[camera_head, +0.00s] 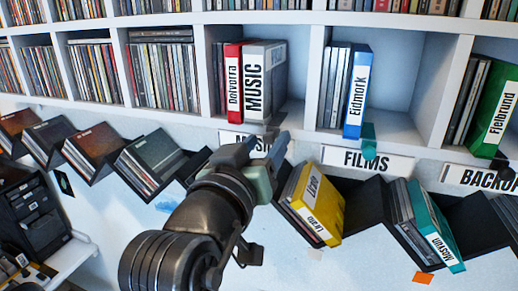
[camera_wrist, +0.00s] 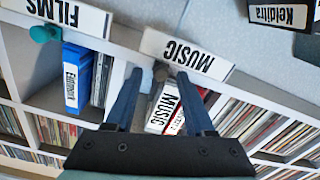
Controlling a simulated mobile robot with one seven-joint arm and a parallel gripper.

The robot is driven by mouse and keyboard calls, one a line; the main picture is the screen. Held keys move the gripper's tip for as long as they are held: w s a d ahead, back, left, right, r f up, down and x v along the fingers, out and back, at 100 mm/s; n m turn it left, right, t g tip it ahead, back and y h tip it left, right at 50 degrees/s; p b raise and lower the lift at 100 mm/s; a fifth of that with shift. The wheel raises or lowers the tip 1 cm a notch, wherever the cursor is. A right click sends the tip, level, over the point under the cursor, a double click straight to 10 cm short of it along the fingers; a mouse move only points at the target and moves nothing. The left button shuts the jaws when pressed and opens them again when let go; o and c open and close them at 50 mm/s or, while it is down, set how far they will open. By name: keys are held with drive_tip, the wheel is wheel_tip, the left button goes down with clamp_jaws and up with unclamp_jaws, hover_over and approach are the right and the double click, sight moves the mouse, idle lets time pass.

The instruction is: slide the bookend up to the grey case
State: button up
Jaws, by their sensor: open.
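The grey case (camera_head: 279,62), labelled MUSIC, stands upright beside a red case in the middle shelf compartment. In the wrist view its white label (camera_wrist: 163,106) shows upside down between my fingers. The bookend shows as a small grey-brown knob (camera_head: 273,126) at the compartment's front edge, just right of the case's foot. The knob also shows in the wrist view (camera_wrist: 160,73). My gripper (camera_head: 266,144) is open, with a fingertip on either side of the knob in the wrist view (camera_wrist: 159,75). I cannot tell whether they touch. The rest of the bookend is unclear.
A blue case (camera_head: 356,92) and a teal knob (camera_head: 369,135) are in the compartment to the right. Below the shelf, slanted dark racks hold a yellow case (camera_head: 322,205) and a teal case (camera_head: 436,226). Right of the grey case, the compartment looks empty.

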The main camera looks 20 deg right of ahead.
drive_tip(key=b+v, duration=0.5)
drive_tip(key=v, duration=0.8)
drive_tip(key=s+a+r+n+t+y+b, duration=0.3)
drive_tip(key=r+t+y+b, duration=0.3)
drive_tip(key=r+t+y, duration=0.3)
drive_tip(key=a+t+y, duration=0.1)
drive_tip(key=t, duration=0.2)
drive_tip(key=shift+a+r+n, duration=0.25)
drive_tip(key=shift+n, duration=0.15)
drive_tip(key=shift+s, duration=0.1)
